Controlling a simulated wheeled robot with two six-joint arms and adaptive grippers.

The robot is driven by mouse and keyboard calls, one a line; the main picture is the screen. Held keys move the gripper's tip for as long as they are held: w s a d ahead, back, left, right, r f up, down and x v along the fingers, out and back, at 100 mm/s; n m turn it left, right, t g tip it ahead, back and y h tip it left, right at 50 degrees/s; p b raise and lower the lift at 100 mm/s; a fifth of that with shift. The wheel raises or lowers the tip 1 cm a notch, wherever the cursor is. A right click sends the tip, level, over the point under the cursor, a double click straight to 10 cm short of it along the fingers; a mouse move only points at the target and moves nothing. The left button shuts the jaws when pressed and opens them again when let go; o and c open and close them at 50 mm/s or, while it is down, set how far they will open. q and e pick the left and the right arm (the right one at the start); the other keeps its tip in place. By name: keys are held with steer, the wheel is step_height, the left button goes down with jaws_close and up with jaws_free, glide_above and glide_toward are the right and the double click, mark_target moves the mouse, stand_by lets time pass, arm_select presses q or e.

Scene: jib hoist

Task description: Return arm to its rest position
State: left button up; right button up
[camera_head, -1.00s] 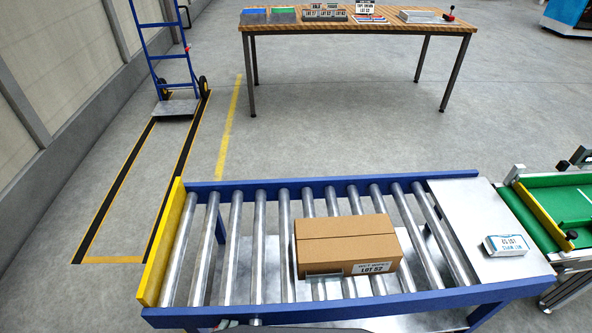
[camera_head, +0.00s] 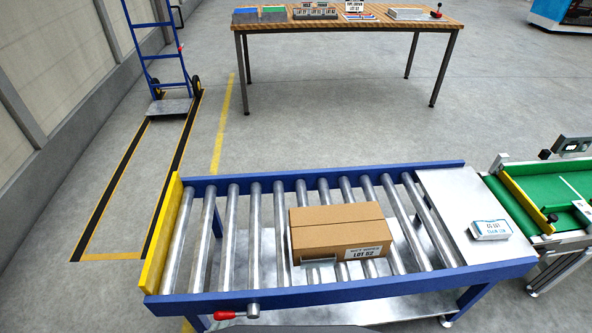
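Neither of my grippers shows in the head view, and no arm is seen reaching over the conveyor. A closed brown carton (camera_head: 338,236) with a "LOT 52" label rests on the metal rollers of the blue-framed roller conveyor (camera_head: 350,291). Nothing is seen holding the carton. I cannot tell whether either gripper is open or shut.
A red-handled lever (camera_head: 230,315) sits at the conveyor's near edge. A yellow stop plate (camera_head: 164,236) closes its left end. A small labelled pack (camera_head: 489,230) lies on the right-hand metal plate. A green belt (camera_head: 545,190) adjoins it. Behind are a wooden table (camera_head: 345,24) and hand truck (camera_head: 166,75).

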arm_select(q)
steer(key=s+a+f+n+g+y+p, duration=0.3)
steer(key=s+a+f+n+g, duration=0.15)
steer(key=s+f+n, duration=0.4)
arm_select(e)
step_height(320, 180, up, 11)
steer(key=p, duration=0.8)
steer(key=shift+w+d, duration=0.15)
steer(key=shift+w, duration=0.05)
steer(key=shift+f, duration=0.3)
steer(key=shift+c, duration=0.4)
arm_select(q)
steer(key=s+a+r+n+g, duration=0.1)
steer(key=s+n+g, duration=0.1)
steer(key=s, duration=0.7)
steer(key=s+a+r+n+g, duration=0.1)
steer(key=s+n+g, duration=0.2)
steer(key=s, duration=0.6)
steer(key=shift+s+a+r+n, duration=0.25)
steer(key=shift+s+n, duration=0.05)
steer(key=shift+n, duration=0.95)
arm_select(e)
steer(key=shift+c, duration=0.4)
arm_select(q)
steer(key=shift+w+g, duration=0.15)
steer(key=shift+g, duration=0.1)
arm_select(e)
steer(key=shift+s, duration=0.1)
